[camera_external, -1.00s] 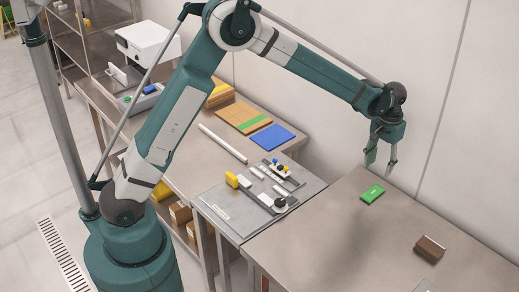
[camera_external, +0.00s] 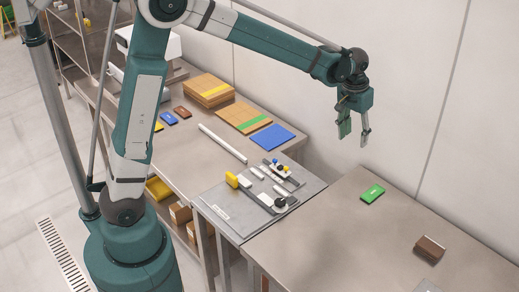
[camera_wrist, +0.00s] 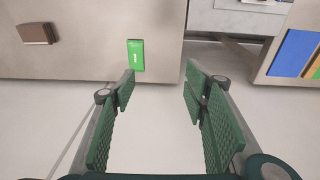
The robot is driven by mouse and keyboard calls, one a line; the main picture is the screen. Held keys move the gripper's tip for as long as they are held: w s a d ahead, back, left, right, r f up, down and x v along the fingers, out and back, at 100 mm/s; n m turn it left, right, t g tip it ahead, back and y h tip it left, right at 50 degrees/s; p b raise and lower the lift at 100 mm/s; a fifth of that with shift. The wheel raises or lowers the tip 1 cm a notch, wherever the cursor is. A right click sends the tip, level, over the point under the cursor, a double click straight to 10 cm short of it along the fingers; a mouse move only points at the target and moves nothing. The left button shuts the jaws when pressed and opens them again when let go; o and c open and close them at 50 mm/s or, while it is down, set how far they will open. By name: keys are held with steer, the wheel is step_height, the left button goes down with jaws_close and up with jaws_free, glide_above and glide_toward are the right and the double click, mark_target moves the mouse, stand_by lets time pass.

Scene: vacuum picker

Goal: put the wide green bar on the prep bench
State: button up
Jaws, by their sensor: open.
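The green bar (camera_external: 372,193) lies flat on the right-hand steel bench (camera_external: 330,235), near its back edge, with a small white mark on top. It also shows in the wrist view (camera_wrist: 136,60), beyond and a little left of the gap between my fingers. My gripper (camera_external: 355,139) is open and empty, held in the air above and to the left of the bar in the outside view, clear of it. Both fingers show in the wrist view (camera_wrist: 160,82) with nothing between them.
A brown block (camera_external: 429,249) sits on the same bench, right of the bar. A grey plate with fixtures (camera_external: 232,211) adjoins that bench's left side. The left bench holds a white rod (camera_external: 222,143), a blue sheet (camera_external: 272,138), boards (camera_external: 207,95) and small blue and brown blocks.

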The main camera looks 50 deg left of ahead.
steer(key=s+a+r+t, duration=0.1)
steer(key=s+a+r, duration=0.4)
steer(key=s+a, duration=0.3)
steer(key=s+a+r+t, duration=0.2)
steer(key=s+a+r, duration=0.35)
steer(key=s, duration=0.45)
steer(key=s+a+f+t, duration=0.1)
steer(key=s+a, duration=0.3)
steer(key=s, duration=0.5)
steer(key=s+a+f+t, duration=0.1)
steer(key=s+a+f, duration=0.1)
steer(key=s, duration=0.8)
steer(key=shift+a+f+t, duration=0.15)
steer(key=shift+a+t, duration=0.15)
steer(key=shift+a, duration=0.55)
